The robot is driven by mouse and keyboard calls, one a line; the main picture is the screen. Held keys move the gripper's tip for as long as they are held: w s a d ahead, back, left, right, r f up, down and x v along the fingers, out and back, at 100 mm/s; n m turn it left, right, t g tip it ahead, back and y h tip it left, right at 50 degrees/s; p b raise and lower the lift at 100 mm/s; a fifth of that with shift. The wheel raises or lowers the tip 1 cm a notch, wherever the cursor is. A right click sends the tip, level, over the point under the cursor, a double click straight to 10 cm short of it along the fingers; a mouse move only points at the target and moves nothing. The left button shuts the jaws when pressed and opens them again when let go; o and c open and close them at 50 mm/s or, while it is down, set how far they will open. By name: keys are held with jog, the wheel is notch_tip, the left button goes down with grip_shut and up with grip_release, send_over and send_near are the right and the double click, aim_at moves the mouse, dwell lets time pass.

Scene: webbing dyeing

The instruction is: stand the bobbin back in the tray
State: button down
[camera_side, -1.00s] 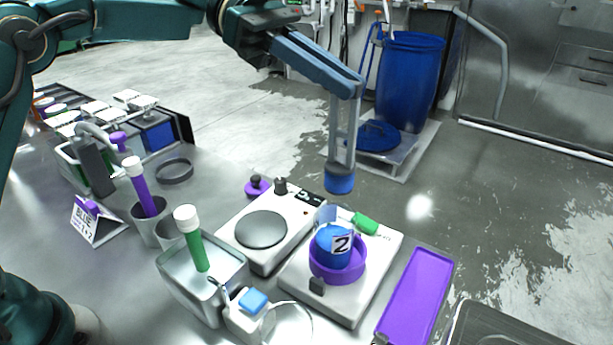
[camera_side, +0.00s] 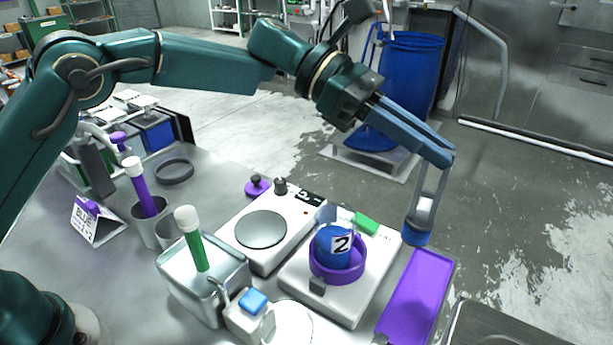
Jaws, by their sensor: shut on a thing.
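My gripper (camera_side: 426,208) is shut on a small cylinder, blue at the bottom and pale above, which I take to be the bobbin (camera_side: 416,238). The bobbin hangs upright below the fingers; its upper part is partly hidden by them. In the picture it is just above the far end of a flat purple tray (camera_side: 417,292). How high it is over the tray, or whether it touches the rim, I cannot tell. The tray looks empty.
Left of the tray, a white scale (camera_side: 340,303) bears a blue pot marked 2 (camera_side: 333,245) in a purple ring. A hotplate (camera_side: 261,230), a metal container (camera_side: 200,290) with a green tube and a dark slab (camera_side: 490,325) are nearby.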

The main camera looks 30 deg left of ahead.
aim_at(418, 225)
jog(key=s+d+f+g, duration=0.1)
jog(key=s+d+f, duration=0.1)
jog(key=f, duration=0.9)
jog(key=shift+s+d+f+m, duration=0.2)
jog(key=shift+d+f+m, duration=0.2)
jog(key=shift+d, duration=0.2)
